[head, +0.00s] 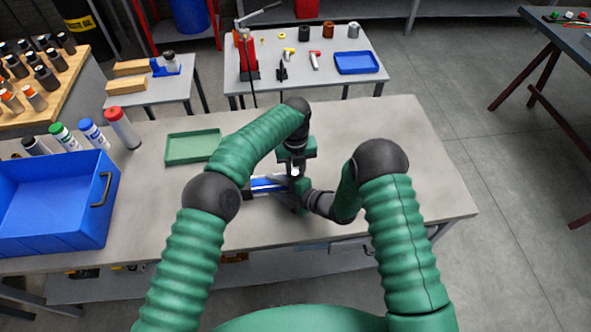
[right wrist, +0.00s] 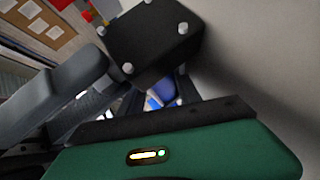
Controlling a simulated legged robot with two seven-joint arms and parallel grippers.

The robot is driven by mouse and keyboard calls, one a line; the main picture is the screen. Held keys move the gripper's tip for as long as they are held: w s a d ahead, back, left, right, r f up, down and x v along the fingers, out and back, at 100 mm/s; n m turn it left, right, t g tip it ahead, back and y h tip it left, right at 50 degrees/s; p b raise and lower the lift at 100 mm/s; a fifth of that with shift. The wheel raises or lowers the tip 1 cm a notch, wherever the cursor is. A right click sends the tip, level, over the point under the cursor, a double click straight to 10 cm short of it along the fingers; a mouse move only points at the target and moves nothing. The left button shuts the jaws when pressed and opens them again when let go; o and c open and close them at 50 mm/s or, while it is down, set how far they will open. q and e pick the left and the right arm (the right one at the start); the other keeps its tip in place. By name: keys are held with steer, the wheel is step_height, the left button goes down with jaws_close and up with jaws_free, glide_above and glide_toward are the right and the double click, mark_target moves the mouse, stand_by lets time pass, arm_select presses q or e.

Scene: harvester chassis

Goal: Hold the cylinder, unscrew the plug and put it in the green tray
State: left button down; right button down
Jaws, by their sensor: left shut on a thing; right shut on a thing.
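The blue and silver cylinder (head: 266,184) lies on its side on the grey workbench, and a bit of blue also shows between the fingers in the right wrist view (right wrist: 160,94). My left gripper (head: 295,170) reaches down from above and is shut at the cylinder's right end. My right gripper (head: 300,190) comes in from the right and is shut at the same end, close against the left gripper. The plug is hidden among the fingers, so its seating cannot be told. The green tray (head: 193,147) lies empty on the bench, left of and beyond the cylinder.
A large blue bin (head: 50,205) with a handle fills the bench's left end, several bottles (head: 92,135) behind it. A second table (head: 305,74) with small parts and a blue tray (head: 357,62) stands beyond. The bench's right side is clear.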

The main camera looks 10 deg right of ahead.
arm_select(q)
steer(key=n, duration=0.4)
steer(key=shift+n, duration=0.3)
steer(key=n, duration=0.5)
steer(key=c, duration=1.2)
jaws_free()
steer(key=shift+d, duration=0.1)
